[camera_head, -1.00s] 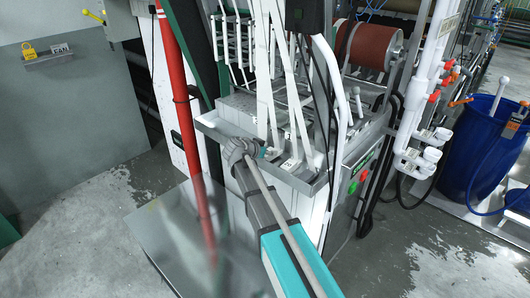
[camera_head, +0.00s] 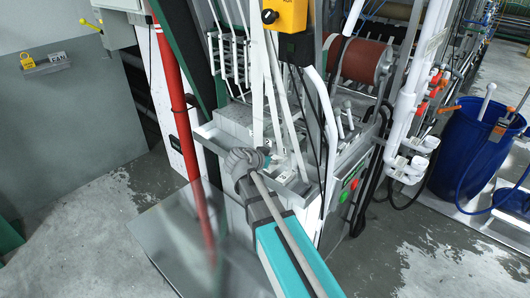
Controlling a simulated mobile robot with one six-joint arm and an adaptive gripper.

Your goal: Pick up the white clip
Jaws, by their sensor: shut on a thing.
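My gripper (camera_head: 268,160) is at the end of my grey and teal arm, over the front tray of the machine and beside the hanging white webbing straps. Its jaws are small here and partly hidden behind my wrist. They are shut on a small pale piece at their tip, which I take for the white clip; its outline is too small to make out.
The metal tray (camera_head: 207,137) runs along the machine front below my gripper. White straps (camera_head: 256,75) hang close by. A red pipe (camera_head: 176,90) stands at left, a blue barrel (camera_head: 465,150) at right. The wet floor in front is open.

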